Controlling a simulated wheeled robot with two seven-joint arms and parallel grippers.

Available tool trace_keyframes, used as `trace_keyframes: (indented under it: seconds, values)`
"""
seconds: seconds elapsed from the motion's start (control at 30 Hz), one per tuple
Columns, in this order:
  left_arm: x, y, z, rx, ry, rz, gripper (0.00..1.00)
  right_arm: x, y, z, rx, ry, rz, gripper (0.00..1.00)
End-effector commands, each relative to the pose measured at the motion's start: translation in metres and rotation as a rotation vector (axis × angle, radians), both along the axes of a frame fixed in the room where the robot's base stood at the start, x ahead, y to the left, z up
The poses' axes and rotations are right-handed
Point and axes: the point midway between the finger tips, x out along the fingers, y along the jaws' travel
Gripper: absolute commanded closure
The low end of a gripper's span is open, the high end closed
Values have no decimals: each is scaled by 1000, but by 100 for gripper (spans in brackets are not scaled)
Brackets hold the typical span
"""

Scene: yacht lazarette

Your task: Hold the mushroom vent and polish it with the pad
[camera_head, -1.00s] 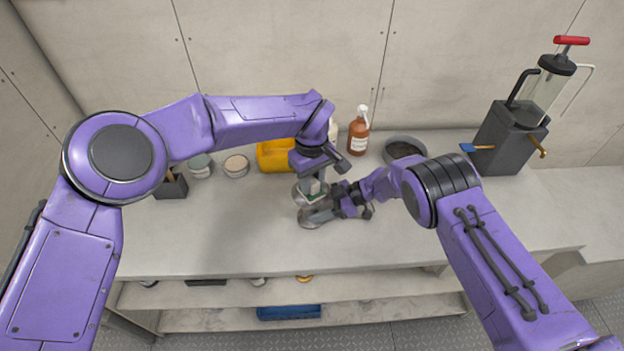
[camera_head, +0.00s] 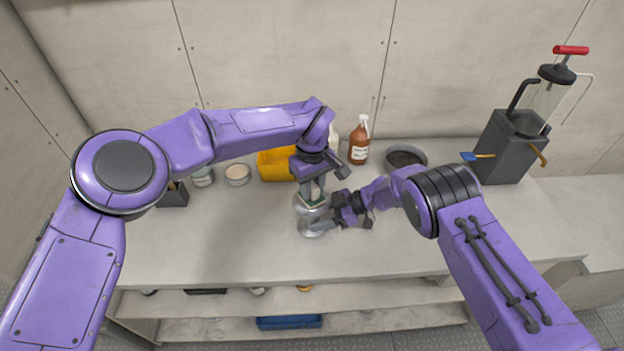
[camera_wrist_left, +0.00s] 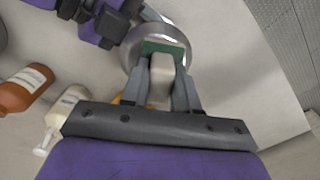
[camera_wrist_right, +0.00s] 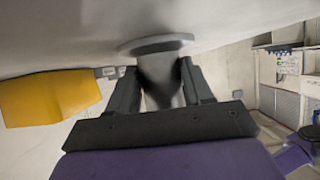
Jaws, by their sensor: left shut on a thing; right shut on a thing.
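The mushroom vent (camera_head: 306,228) is a shiny metal piece with a round rim, above the middle of the bench. My right gripper (camera_head: 340,217) is shut on its grey stem; the stem (camera_wrist_right: 160,80) and its disc (camera_wrist_right: 150,45) show in the right wrist view. My left gripper (camera_head: 316,196) is above the vent, shut on the pad, a pale block with a green face. In the left wrist view the pad (camera_wrist_left: 162,78) sits between the fingers, its green end at the vent's round metal face (camera_wrist_left: 185,45). Whether they touch is hard to tell.
A yellow bin (camera_head: 270,166), a brown spray bottle (camera_head: 358,145) and a dark round bowl (camera_head: 405,160) stand behind the grippers. Tins and a dark holder (camera_head: 172,196) are at left, a grey box with a pump (camera_head: 508,150) at right. The bench front (camera_head: 230,255) is clear.

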Motion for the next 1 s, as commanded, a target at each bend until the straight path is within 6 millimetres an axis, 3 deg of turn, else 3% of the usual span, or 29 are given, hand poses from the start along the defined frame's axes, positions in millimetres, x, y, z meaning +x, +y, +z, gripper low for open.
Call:
trace_keyframes:
  seconds: [0.23, 0.9, 1.0]
  values:
    - [-24, 0, 0, 0, 4, -2, 99, 1, 0, 0, 0, -1, 0, 77]
    - [39, -1, -2, 0, 0, 0, 99, 1, 0, 0, 1, -1, 0, 77]
    - [41, 0, 1, 0, 0, -2, 99, 0, 0, 0, 0, -1, 0, 77]
